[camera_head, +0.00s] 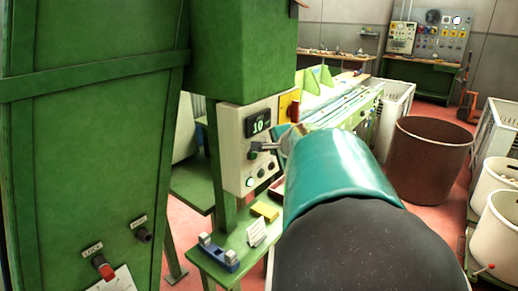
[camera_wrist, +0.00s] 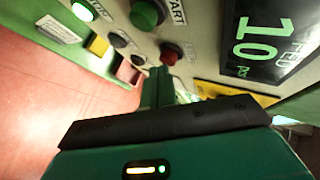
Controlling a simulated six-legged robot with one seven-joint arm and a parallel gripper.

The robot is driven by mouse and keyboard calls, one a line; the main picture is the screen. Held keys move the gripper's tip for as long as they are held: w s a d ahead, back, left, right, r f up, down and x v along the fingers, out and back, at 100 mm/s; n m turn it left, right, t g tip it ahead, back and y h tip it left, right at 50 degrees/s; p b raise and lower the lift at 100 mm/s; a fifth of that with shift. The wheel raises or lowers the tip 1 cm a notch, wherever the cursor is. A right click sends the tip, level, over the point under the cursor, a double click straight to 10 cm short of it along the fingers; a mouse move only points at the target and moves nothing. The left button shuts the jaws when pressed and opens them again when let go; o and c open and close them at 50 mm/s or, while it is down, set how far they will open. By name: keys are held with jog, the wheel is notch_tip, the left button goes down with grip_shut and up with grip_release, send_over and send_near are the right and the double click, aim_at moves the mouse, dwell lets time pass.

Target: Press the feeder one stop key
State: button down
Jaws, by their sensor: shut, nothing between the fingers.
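The cream control panel (camera_head: 238,140) hangs below a green cabinet, with a lit display (camera_head: 258,125) reading 10. In the wrist view, a red key (camera_wrist: 170,55) sits beside the display (camera_wrist: 262,40), with a small, partly legible label next to it. A green key (camera_wrist: 147,13) marked START is near it. My gripper (camera_head: 262,147) is shut and empty, its tips at the panel front. In the wrist view, my gripper (camera_wrist: 160,75) ends right by the red key and overlaps its edge. I cannot tell whether they touch. The red key is not discernible in the head view.
Black knobs (camera_wrist: 118,40) and a lit green button (camera_wrist: 82,10) lie close to the red key. A green bench (camera_head: 225,262) below holds a blue device (camera_head: 218,255) and a yellow block (camera_head: 265,211). A brown bin (camera_head: 432,160) stands to the right.

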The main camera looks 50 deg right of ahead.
jog(key=shift+w, duration=0.25)
dwell(0.6)
jog(key=shift+s, duration=0.85)
jog(key=s, duration=0.5)
jog(key=shift+d, duration=0.25)
dwell(0.5)
